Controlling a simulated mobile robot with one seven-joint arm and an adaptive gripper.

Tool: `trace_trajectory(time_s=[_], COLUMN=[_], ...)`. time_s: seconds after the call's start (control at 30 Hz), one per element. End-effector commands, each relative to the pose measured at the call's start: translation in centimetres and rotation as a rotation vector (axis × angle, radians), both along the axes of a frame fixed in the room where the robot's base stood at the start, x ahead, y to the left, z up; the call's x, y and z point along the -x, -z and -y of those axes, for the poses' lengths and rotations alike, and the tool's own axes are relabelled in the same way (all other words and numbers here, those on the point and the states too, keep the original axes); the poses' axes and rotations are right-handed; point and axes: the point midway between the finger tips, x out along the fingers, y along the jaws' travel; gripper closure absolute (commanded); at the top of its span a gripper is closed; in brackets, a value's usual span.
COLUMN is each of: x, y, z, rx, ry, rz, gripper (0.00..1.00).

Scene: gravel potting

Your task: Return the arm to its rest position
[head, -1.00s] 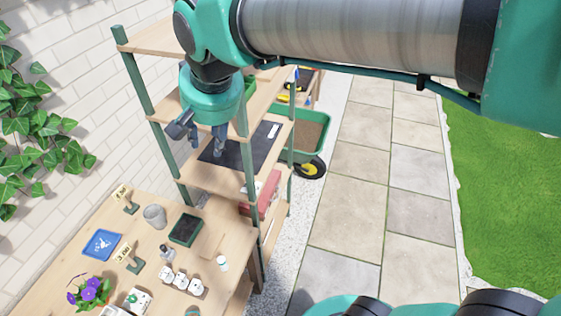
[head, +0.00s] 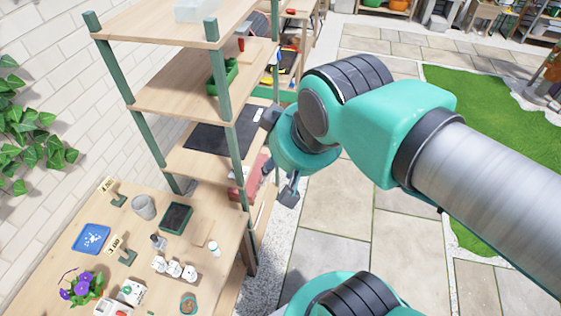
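My gripper (head: 278,192) hangs at the end of my teal and grey arm, in front of the right side of the wooden shelf unit (head: 190,90). It points downward above the paving and is clear of the workbench. One dark finger shows plainly and the other is partly hidden by the gripper body, so I cannot tell how far apart they are. I see nothing held in it.
The workbench (head: 205,262) at lower left carries a black tray (head: 176,218), a grey pot (head: 144,207), a blue tray (head: 91,238), purple flowers (head: 82,288) and several white cups. Paving (head: 335,205) and lawn (head: 480,105) lie open at right.

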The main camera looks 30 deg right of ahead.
Motion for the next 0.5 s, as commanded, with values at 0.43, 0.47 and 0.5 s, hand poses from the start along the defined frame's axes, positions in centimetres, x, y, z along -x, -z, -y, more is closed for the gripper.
trace_trajectory(time_s=[0.43,0.47,0.5], x=[0.0,0.0,0.0], y=[0.7,1.0,1.4], z=[0.0,0.0,0.0], rx=[0.0,0.0,0.0], ry=[0.0,0.0,0.001], rz=[0.0,0.0,0.0], gripper=[0.65,0.65,0.65])
